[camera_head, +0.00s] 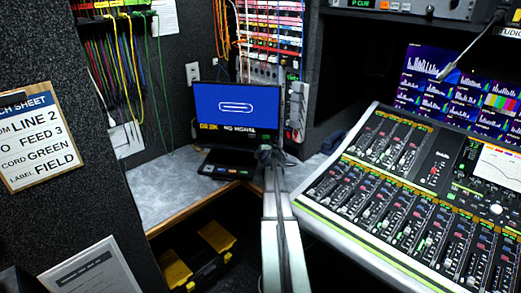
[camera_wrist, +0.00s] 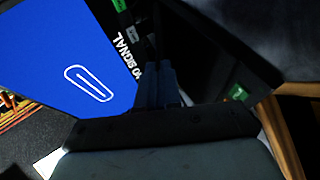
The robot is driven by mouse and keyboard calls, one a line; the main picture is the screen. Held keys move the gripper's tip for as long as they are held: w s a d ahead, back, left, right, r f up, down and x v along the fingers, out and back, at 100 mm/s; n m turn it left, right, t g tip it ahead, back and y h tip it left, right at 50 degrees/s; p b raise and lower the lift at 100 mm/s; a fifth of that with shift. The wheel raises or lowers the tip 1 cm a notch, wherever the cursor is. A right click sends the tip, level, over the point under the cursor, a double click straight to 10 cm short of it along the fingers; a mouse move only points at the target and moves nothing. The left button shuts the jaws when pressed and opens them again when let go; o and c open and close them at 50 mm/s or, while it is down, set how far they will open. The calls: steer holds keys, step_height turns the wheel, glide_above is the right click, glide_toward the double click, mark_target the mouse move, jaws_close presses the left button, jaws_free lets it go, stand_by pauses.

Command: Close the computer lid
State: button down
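The computer (camera_head: 237,112) stands open on the grey counter in the head view, its lid upright and tilted a little back. Its screen is blue with a white paperclip-like outline and "NO SIGNAL" lettering. Its dark base (camera_head: 224,166) lies flat toward the counter's front edge. My gripper (camera_head: 267,156) is at the right side of the computer, in front of the lid's lower right corner. In the wrist view the blue screen (camera_wrist: 65,55) fills the left side. My gripper's fingers (camera_wrist: 158,83) look close together with nothing seen between them. Whether they touch the computer is unclear.
The mixing console (camera_head: 400,190) stands close on the right. A patch panel (camera_head: 272,30) with cables is behind the lid. The counter (camera_head: 185,185) is bare left of the computer. A black and yellow case (camera_head: 205,255) sits below. A clipboard (camera_head: 35,135) hangs at left.

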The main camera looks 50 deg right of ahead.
steer(key=shift+s+a+f+t, duration=0.2)
steer(key=shift+f+t, duration=0.1)
steer(key=shift+f, duration=0.3)
stand_by(0.3)
steer(key=c, duration=1.3)
jaws_free()
steer(key=shift+f, duration=0.1)
steer(key=v, duration=1.3)
steer(key=shift+s+a, duration=0.2)
steer(key=shift+a, duration=0.2)
steer(key=shift+c, duration=0.5)
